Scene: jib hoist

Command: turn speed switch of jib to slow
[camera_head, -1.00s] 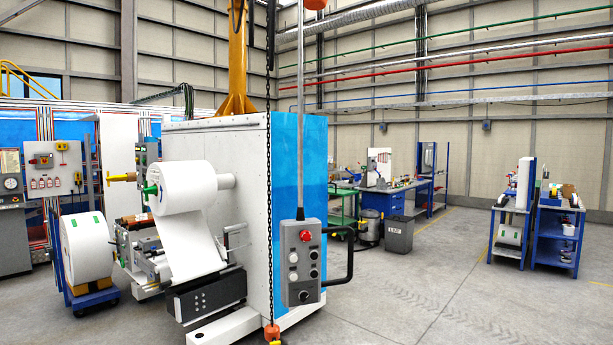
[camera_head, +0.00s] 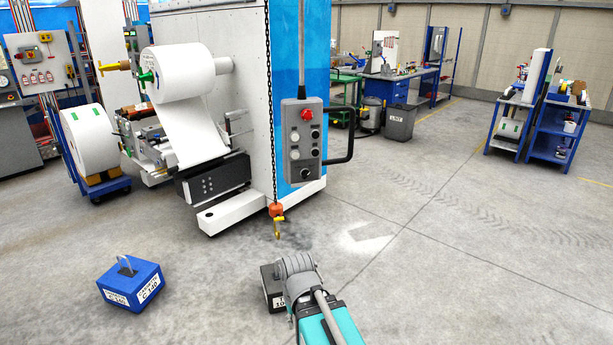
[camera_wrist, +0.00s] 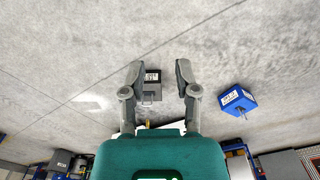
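The jib's grey control pendant (camera_head: 290,168) hangs on a pole in front of the white and blue machine cabinet in the head view. It has a red button (camera_head: 307,114) on top, several white and black round controls, and a black knob (camera_head: 305,173) near the bottom. Labels and the knob's setting are too small to read. A black side handle (camera_head: 350,135) sticks out to its right. In the wrist view my gripper (camera_wrist: 158,75) is open and empty, pointing over the floor. The pendant is not seen there. My arm is low in the head view, apart from the pendant.
The jib's chain hangs beside the pendant, ending in an orange block (camera_head: 275,210) and yellow hook (camera_head: 278,228). A blue weight (camera_head: 132,287) and a dark weight (camera_head: 272,286) stand on the floor. The floor to the right is largely clear.

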